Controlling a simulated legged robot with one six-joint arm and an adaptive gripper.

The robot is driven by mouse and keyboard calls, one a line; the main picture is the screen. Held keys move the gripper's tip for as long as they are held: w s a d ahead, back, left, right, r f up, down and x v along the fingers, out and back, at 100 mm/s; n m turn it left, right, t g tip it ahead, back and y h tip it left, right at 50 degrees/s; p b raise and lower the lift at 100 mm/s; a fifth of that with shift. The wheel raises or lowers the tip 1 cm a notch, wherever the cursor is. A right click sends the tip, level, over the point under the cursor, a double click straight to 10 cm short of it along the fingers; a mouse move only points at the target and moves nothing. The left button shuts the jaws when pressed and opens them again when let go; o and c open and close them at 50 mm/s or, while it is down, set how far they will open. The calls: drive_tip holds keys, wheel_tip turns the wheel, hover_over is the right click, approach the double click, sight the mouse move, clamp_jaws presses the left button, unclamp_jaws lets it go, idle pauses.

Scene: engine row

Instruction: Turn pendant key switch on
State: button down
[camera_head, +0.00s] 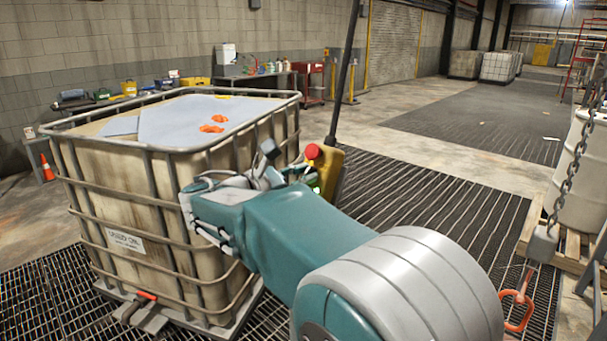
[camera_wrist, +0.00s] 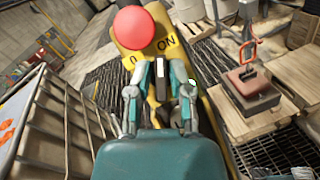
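The yellow pendant (camera_head: 328,166) hangs from a dark cable in the head view, partly hidden behind my arm. In the wrist view the pendant (camera_wrist: 158,52) carries the red button (camera_wrist: 134,27) and a "0" and "ON" label. A small dark and pale piece, apparently the key (camera_wrist: 160,76), shows below the label. My gripper (camera_wrist: 160,70) has its two fingers apart, one on each side of this piece. Contact cannot be made out, nor can the key's exact turn. In the head view the fingertips are hard to see.
A caged tank (camera_head: 165,215) stands close on the left, its top rim near my arm. The grated floor beyond the pendant is clear.

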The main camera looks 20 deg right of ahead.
idle(0.3)
drive_tip(key=shift+m+g, duration=0.5)
drive_tip(key=shift+m, duration=0.4)
drive_tip(key=c, duration=0.7)
unclamp_jaws()
drive_tip(key=a, duration=0.4)
drive_tip(key=s+a, duration=0.1)
drive_tip(key=a, duration=0.7)
drive_tip(key=shift+s, duration=0.35)
drive_tip(key=shift+d, duration=0.1)
